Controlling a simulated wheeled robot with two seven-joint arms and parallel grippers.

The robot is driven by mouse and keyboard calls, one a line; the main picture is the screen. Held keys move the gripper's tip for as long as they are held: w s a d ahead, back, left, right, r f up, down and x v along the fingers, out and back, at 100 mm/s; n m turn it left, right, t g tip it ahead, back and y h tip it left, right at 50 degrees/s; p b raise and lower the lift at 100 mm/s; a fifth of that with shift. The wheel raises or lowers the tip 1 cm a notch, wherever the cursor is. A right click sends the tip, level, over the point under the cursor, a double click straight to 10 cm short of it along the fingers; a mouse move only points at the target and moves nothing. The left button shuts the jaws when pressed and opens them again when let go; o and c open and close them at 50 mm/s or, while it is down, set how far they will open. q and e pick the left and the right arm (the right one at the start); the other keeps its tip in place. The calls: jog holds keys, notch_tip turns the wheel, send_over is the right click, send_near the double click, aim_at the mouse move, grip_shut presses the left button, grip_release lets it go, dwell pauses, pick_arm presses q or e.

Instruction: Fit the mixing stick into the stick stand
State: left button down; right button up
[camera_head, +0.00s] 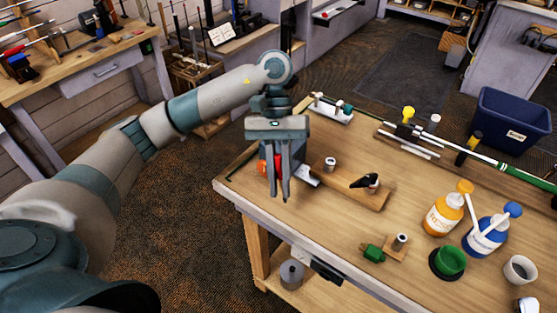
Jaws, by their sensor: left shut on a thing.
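My left gripper (279,194) points down over the left corner of the workbench, its fingers close together. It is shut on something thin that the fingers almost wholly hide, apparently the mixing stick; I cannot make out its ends. A small wooden block with an upright metal tube (400,240), which looks like the stick stand, sits near the bench's front edge. It stands to the right of the gripper and nearer to me, clear of it. My right gripper is not in view.
A wooden board (345,193) with a metal cylinder (330,164) lies right of the gripper. A green fitting (373,253) sits beside the block. A golf club lies behind.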

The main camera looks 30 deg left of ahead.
pick_arm(q)
jog(key=shift+s+d+f+m+y+b, duration=0.15)
jog(key=shift+s+f+m+y+b, duration=0.15)
jog(key=shift+f+m, duration=0.2)
jog(key=shift+s+d+f+m+y+b, duration=0.1)
jog(key=shift+s+f+m+y+b, duration=0.2)
jog(key=shift+f+m, duration=0.2)
